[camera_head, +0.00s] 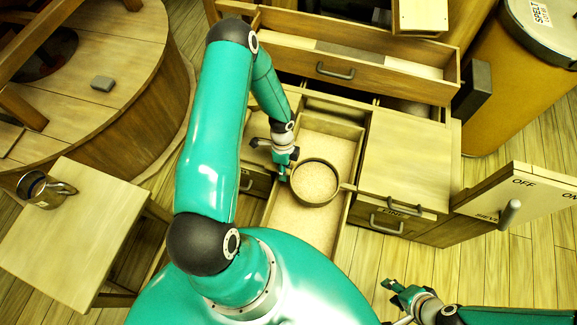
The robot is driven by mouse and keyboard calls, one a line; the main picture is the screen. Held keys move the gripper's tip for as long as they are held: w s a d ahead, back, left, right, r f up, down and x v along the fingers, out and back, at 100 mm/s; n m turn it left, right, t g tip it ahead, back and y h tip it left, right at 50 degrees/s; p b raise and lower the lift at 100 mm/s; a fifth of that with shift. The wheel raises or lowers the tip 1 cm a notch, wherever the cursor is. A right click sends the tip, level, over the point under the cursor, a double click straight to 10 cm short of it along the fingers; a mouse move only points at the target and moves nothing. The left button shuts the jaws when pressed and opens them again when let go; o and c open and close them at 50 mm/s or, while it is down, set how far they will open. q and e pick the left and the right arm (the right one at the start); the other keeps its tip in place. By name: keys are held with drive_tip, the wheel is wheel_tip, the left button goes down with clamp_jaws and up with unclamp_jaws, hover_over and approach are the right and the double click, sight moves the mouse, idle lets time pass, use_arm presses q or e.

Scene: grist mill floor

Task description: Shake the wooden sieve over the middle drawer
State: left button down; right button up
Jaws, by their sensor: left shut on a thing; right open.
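The round wooden sieve (316,183) has a dark rim and pale, grainy contents. It hangs level or nearly so over the middle drawer (333,146), which is pulled out and has a pale inside. My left gripper (287,170) is shut on the sieve at its left side. A short handle or lug sticks out from the sieve's right side. The sieve hides part of the drawer's inside. My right gripper (394,291) is open and empty at the lower right, apart from the sieve and the drawer.
A wide upper drawer (375,72) stands open behind. The right drawer front (391,222), labelled FINE, is beside the middle drawer. A lever panel (535,192) marked OFF and ON stands at right. A stool (75,230) with a metal scoop or cup (39,190) is at left, near the millstone casing (110,125).

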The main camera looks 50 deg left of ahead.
use_arm(q)
drive_tip(key=shift+s+d, duration=0.15)
drive_tip(key=shift+s, duration=0.1)
use_arm(e)
drive_tip(key=shift+f, duration=0.3)
